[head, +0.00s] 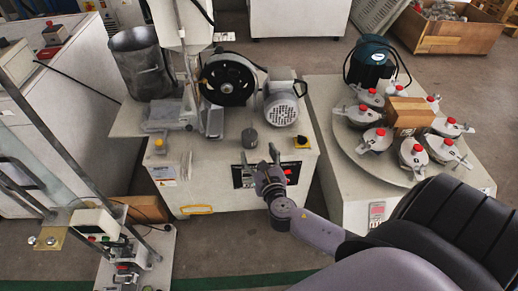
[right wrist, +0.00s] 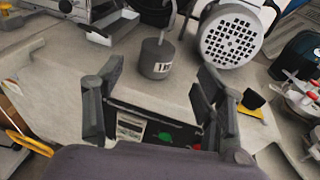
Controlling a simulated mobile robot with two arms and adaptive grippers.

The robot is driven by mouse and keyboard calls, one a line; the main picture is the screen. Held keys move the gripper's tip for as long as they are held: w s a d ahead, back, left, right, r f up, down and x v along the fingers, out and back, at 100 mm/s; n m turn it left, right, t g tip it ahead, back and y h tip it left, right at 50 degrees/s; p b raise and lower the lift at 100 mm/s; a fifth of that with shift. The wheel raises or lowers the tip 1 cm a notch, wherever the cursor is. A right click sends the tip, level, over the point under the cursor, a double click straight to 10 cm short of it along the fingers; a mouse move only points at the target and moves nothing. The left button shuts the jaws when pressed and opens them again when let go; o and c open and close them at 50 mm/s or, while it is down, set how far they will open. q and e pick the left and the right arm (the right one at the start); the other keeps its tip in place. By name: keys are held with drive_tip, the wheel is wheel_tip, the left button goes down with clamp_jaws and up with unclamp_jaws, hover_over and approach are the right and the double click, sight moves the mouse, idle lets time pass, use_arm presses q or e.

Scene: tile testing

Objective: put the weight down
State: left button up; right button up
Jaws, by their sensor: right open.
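The weight is a small dark grey cylinder (head: 249,137) with a thin stem on top. It stands upright on the pale top of the middle machine (head: 215,160), near its front edge. In the right wrist view the weight (right wrist: 157,62) shows a white label and stands beyond the fingertips, between the two fingers. My right gripper (head: 259,157) is open and empty, in front of the machine's front edge, with the weight just past its tips. It also shows in the right wrist view (right wrist: 158,74). My left gripper is not in view.
A motor (head: 281,103) and a black wheel (head: 228,80) stand behind the weight. A yellow-based switch (head: 301,142) is to its right. The turntable (head: 345,140) with several red-knobbed pots is farther right. Clear machine top lies left of the weight.

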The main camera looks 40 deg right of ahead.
drive_tip(key=s+a+m+g+y, duration=0.3)
drive_tip(key=s+a+m, duration=0.4)
drive_tip(key=m, duration=0.8)
drive_tip(key=s+a+m+g+y, duration=0.3)
drive_tip(key=s+a+m+g, duration=0.3)
drive_tip(key=s+m, duration=0.7)
drive_tip(key=shift+a+f+m+g, duration=0.3)
drive_tip(key=shift+a+f+m, duration=0.1)
drive_tip(key=shift+m, duration=0.6)
